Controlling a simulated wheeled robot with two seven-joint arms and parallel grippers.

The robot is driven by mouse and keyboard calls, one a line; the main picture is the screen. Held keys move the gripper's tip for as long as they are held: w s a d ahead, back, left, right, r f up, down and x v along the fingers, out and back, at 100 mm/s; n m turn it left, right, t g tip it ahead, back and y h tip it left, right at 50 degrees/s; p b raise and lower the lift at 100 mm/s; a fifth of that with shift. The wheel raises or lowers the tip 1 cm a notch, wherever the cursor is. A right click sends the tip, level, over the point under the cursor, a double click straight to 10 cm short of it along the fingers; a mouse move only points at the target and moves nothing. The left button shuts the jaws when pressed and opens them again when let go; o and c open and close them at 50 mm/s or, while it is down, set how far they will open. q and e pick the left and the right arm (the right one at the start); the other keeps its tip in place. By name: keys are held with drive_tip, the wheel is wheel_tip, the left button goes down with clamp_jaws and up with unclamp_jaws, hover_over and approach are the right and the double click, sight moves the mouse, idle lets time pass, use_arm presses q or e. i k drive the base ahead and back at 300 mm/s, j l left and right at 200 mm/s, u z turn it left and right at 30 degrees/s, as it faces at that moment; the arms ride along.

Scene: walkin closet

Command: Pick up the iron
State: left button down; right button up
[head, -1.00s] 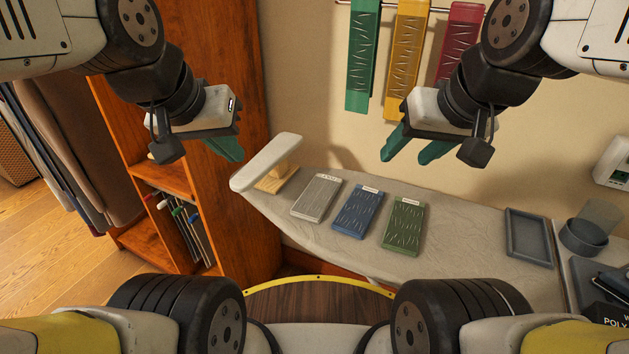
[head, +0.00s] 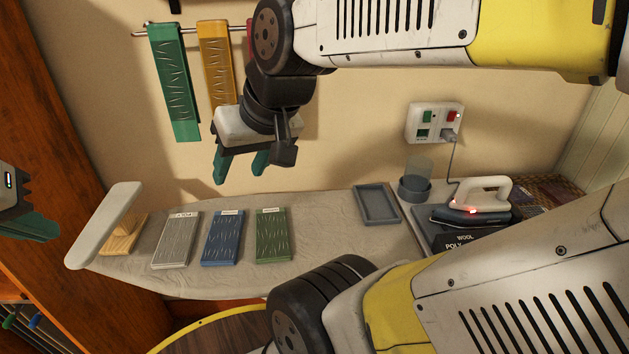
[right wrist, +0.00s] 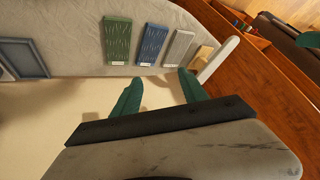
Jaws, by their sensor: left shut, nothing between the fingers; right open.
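The iron (head: 478,205) has a white handle and a dark base with a red light. It rests on a dark stand at the right end of the ironing board, its cord running up to a wall outlet. My right gripper (head: 240,170) is open and empty, above the back edge of the board and well left of the iron. Its green fingers show spread in the right wrist view (right wrist: 160,92), where the iron is not visible. My left gripper (head: 30,228) is shut and empty at the left edge of the head view, partly cut off.
On the ironing board (head: 325,228) lie grey (head: 176,240), blue (head: 223,238) and green (head: 272,235) folded cloths and an empty grey tray (head: 376,205). A sleeve board (head: 105,225) stands at the left end. A grey cup (head: 414,188) is beside the iron. The outlet (head: 434,122) is above.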

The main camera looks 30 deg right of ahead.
sight(467, 210)
drive_tip(key=z, duration=2.45)
drive_tip(key=i+l+u, duration=0.1)
drive_tip(key=i+u, duration=0.15)
drive_tip(key=u, duration=0.25)
drive_tip(key=i+l+u, duration=0.2)
drive_tip(key=u, duration=0.25)
